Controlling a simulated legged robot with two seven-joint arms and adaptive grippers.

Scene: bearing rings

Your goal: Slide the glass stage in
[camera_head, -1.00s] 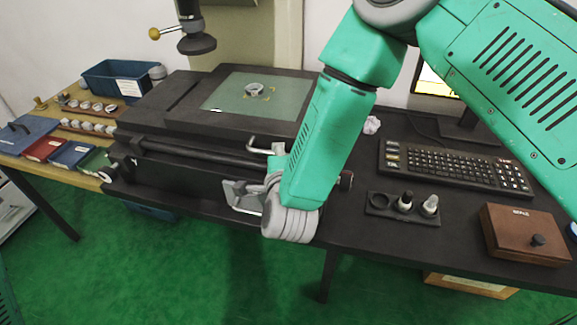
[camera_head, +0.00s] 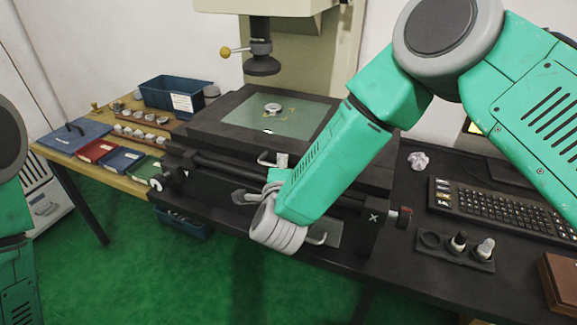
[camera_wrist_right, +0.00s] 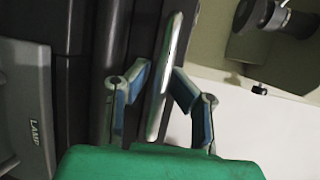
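The glass stage (camera_head: 240,112) is a pale green glass plate in a black frame on the bench, with a small metal ring (camera_head: 272,109) on the glass. A metal bar handle (camera_head: 266,161) shows at the stage's front, partly hidden by my right arm. My right gripper (camera_head: 250,196) is in front of the stage, seen mostly from behind. In the right wrist view, its two blue-padded fingers (camera_wrist_right: 160,92) are apart, with a metal bar (camera_wrist_right: 166,75) between them. Contact with the bar cannot be told. My left arm shows at the left edge; its gripper is out of view.
The lens head (camera_head: 262,66) hangs over the back of the stage. A knob (camera_head: 404,217) sticks out at the right front. A keyboard (camera_head: 500,208) and a holder with small pieces (camera_head: 456,246) lie to the right. A blue bin (camera_head: 172,92) and coloured trays stand left.

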